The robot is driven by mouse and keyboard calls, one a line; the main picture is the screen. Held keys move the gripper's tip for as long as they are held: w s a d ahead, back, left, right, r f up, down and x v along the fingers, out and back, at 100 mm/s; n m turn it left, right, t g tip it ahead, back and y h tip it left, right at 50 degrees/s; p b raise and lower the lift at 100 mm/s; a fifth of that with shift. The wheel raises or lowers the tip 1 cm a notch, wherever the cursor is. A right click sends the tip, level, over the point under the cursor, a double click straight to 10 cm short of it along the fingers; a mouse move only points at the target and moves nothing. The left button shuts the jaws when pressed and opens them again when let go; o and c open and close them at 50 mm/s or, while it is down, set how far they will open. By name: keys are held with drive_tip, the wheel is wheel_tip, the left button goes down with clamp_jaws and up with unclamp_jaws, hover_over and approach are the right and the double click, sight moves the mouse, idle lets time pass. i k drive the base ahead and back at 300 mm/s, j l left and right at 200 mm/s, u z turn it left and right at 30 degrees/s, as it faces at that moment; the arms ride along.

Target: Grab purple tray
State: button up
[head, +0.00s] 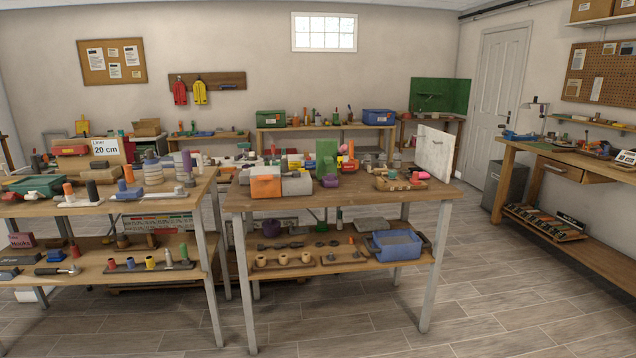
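The closest match to a purple tray is a blue-violet, open rectangular tray (397,255) in the head view. It sits on the right end of the lower shelf (330,268) of the middle wooden table, in front of grey blocks; its exact colour is hard to tell. A small dark purple bowl-like item (271,229) stands further left on that shelf. A small purple piece (330,181) lies on the tabletop above. My gripper is not in view.
The middle table (350,203) has grey metal legs; its front right leg (435,270) stands just right of the tray. A cluttered table (150,205) is at left, a workbench (560,170) at right. The floor (500,300) in front and right is clear.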

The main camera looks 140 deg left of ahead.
sight(331, 180)
drive_tip(key=u, duration=4.35)
drive_tip(key=i+z, duration=0.1)
drive_tip(key=i, duration=0.45)
drive_tip(key=i+z, duration=0.15)
drive_tip(key=i, duration=0.35)
drive_tip(key=i+z, duration=0.1)
drive_tip(key=i, duration=0.45)
drive_tip(key=i+j+z, duration=0.15)
drive_tip(key=i, duration=0.35)
drive_tip(key=i+j+z, duration=0.1)
drive_tip(key=i, duration=0.45)
drive_tip(key=i+j+z, duration=0.1)
drive_tip(key=i+j, duration=0.15)
drive_tip(key=i, duration=0.25)
drive_tip(key=i+j, duration=0.1)
drive_tip(key=j, duration=0.2)
drive_tip(key=j+z, duration=0.1)
drive_tip(key=j, duration=0.15)
drive_tip(key=i, duration=0.05)
